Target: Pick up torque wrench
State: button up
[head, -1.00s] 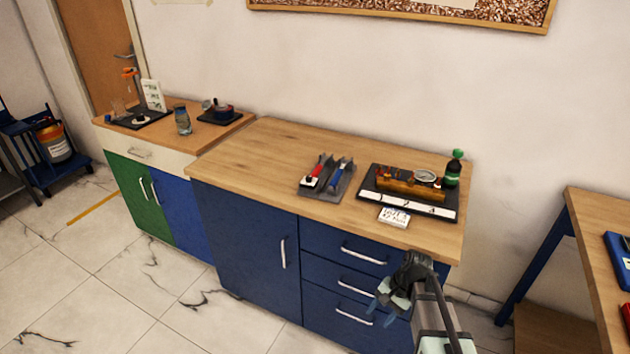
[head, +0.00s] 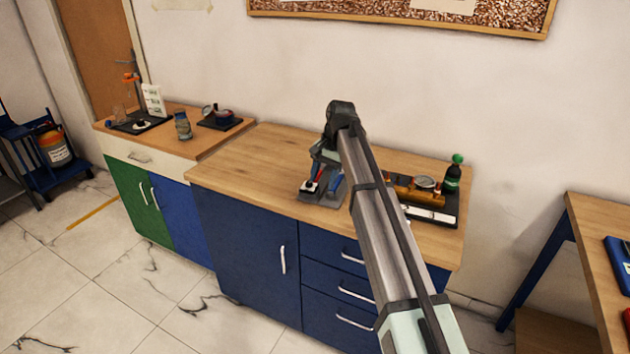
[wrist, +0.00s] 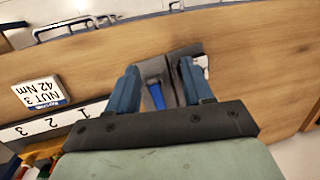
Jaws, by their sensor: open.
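A grey two-slot holder (head: 308,197) on the wooden bench holds a red-handled tool (head: 314,180) and a blue-handled tool (head: 336,183). I cannot tell for sure which is the torque wrench. My gripper (wrist: 161,84) is open and empty above the holder. In the wrist view the blue handle (wrist: 156,95) shows between my two fingers, nearer the left one. The right finger covers most of the other slot, where a white end (wrist: 202,62) shows. In the head view my arm hides part of the holder.
A black base (head: 446,219) with a brass fixture (head: 405,192) and a gauge (head: 425,183) stands to the right, beside a green-capped bottle (head: 454,173). A card (wrist: 41,91) reads "NUT 3 42 Nm". The bench left of the holder is clear.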

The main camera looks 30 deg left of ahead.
notch_tip(320, 180, up, 7)
jog(key=t+h, duration=0.1)
jog(key=h, duration=0.1)
send_over(319, 174)
jog(key=s, duration=0.3)
jog(key=shift+n, duration=0.4)
notch_tip(319, 174, down, 14)
jog(key=shift+w+a+r, duration=0.1)
jog(key=shift+a+r, duration=0.05)
jog(key=shift+c, duration=0.4)
grip_shut()
